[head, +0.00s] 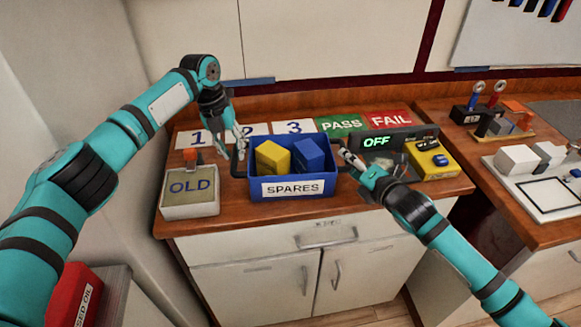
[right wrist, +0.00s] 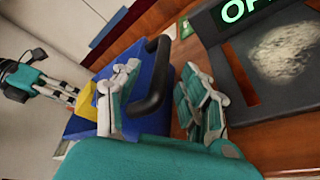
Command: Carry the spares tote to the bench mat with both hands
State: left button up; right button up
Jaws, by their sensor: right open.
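The blue spares tote (head: 325,181) stands on the wooden counter with its SPARES label facing me. A yellow block (head: 272,157) and a blue block (head: 309,155) sit inside. My left gripper (head: 240,146) is at the tote's left black handle; whether its fingers are apart or closed on it is unclear. My right gripper (head: 346,153) is open at the right end. In the right wrist view, its fingers (right wrist: 160,100) are apart, with the black handle (right wrist: 154,85) between them. I cannot tell which surface is the bench mat.
An OLD bin (head: 190,208) stands left of the tote. Number cards and PASS (head: 341,126) and FAIL (head: 390,119) cards lie behind. An OFF display (head: 377,142) and yellow box (head: 432,160) are at right.

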pick_arm(q)
jog(key=shift+d+f, duration=0.25)
jog(key=shift+f, duration=0.9)
pick_arm(e)
jog(key=shift+x, duration=1.2)
pick_arm(q)
jog(key=shift+c, duration=0.3)
pick_arm(e)
jog(key=shift+c, duration=0.3)
pick_arm(q)
grip_shut()
pick_arm(e)
jog(key=c, duration=0.5)
grip_shut()
jog(key=shift+d, duration=0.1)
